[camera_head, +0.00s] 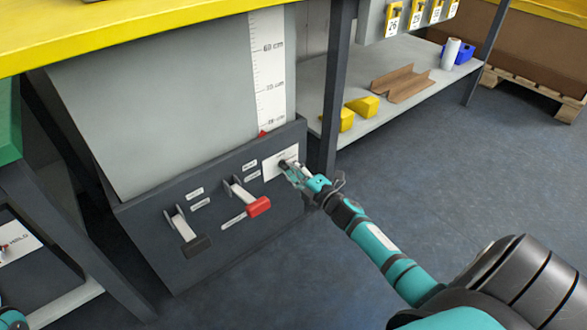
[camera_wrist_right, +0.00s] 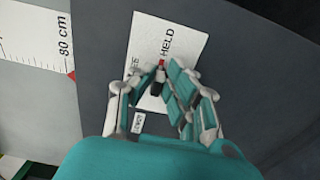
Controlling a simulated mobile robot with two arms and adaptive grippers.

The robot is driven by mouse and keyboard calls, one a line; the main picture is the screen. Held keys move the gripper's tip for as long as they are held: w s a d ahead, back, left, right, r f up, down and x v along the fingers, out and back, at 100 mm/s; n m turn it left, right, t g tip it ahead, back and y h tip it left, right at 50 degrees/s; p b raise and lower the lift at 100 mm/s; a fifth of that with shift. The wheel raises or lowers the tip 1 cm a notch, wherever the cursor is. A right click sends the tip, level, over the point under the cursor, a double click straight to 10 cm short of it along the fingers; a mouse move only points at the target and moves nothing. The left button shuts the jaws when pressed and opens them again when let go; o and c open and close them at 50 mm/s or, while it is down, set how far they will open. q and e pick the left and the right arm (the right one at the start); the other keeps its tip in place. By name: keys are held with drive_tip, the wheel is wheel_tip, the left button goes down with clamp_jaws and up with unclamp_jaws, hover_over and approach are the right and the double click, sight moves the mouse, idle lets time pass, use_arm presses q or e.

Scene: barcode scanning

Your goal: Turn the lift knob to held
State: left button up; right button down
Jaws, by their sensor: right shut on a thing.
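The lift knob (camera_wrist_right: 156,84) is a small dark knob on a white plate (camera_wrist_right: 186,42) in the right wrist view. The plate has the word HELD on its right side, a red mark by the knob, and a partly covered word on the left. In the head view the plate (camera_head: 270,169) sits at the right end of the dark panel. My right gripper (camera_head: 289,171) is at the plate, shut on the knob; its fingers (camera_wrist_right: 152,92) stand on both sides of it and partly hide it.
Left of the plate are a red-handled lever (camera_head: 259,207) and a black-handled lever (camera_head: 196,246). A height scale (camera_head: 270,75) with a red pointer rises above the panel. A dark table leg (camera_head: 332,110) stands close to my right gripper. The floor at right is clear.

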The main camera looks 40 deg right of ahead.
drive_tip(key=shift+d, duration=0.1)
drive_tip(key=c, duration=1.4)
unclamp_jaws()
drive_tip(key=shift+o, duration=0.2)
drive_tip(key=s, duration=1.2)
drive_tip(key=shift+d, duration=0.45)
